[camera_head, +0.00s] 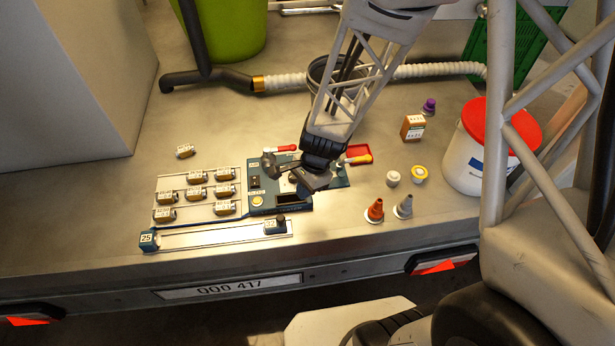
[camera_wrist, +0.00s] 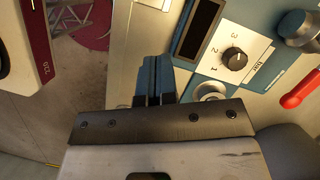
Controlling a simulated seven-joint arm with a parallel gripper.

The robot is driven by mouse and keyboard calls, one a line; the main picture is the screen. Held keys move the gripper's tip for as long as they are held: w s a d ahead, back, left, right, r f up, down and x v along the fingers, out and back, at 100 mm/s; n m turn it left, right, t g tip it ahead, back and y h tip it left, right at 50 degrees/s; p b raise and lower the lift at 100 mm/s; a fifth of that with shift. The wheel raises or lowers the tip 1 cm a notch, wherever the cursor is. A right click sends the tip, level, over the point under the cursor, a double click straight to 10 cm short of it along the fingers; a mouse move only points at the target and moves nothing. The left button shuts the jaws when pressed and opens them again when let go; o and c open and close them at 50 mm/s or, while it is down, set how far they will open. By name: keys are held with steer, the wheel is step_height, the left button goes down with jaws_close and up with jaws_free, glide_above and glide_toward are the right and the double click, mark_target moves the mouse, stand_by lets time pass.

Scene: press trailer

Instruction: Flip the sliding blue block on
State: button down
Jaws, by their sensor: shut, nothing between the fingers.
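A blue block (camera_head: 149,240) with a white number label sits at the left end of a long, pale sliding rail (camera_head: 210,236) near the table's front edge. A smaller dark block (camera_head: 275,224) with a label sits near the rail's right end. My gripper (camera_head: 299,184) is over the blue-grey control panel (camera_head: 295,208), behind and to the right of the rail. In the wrist view its fingers (camera_wrist: 154,80) are together and empty, beside the panel's dial (camera_wrist: 234,60). The blue block is not recognisable in the wrist view.
Several small labelled components (camera_head: 196,192) stand left of the panel. A red-handled lever (camera_head: 282,149) is at its back. The front edge drops off past the rail.

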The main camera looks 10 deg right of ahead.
steer(key=x, duration=0.3)
steer(key=shift+s+a+f, duration=0.15)
steer(key=shift+a+f, duration=0.1)
steer(key=shift+s+a+f, duration=0.15)
steer(key=shift+s+a, duration=0.25)
steer(key=shift+a, duration=0.4)
steer(key=shift+s+a+f, duration=0.1)
steer(key=shift+s+a, duration=0.3)
steer(key=shift+a, duration=0.35)
steer(key=shift+a, duration=0.15)
steer(key=a, duration=2.3)
steer(key=shift+w+d+r, duration=0.1)
steer(key=shift+w+d, duration=0.2)
steer(key=shift+d, duration=0.2)
steer(key=shift+w+d+r, duration=0.1)
steer(key=shift+w+d, duration=0.2)
steer(key=shift+d, duration=0.25)
steer(key=shift+w+d+r, duration=0.15)
steer(key=shift+w+d, duration=0.05)
steer(key=shift+d, duration=0.15)
steer(key=shift+w+d+r, duration=0.2)
steer(key=shift+d, duration=0.2)
steer(key=v, duration=0.9)
steer(key=shift+r, duration=0.3)
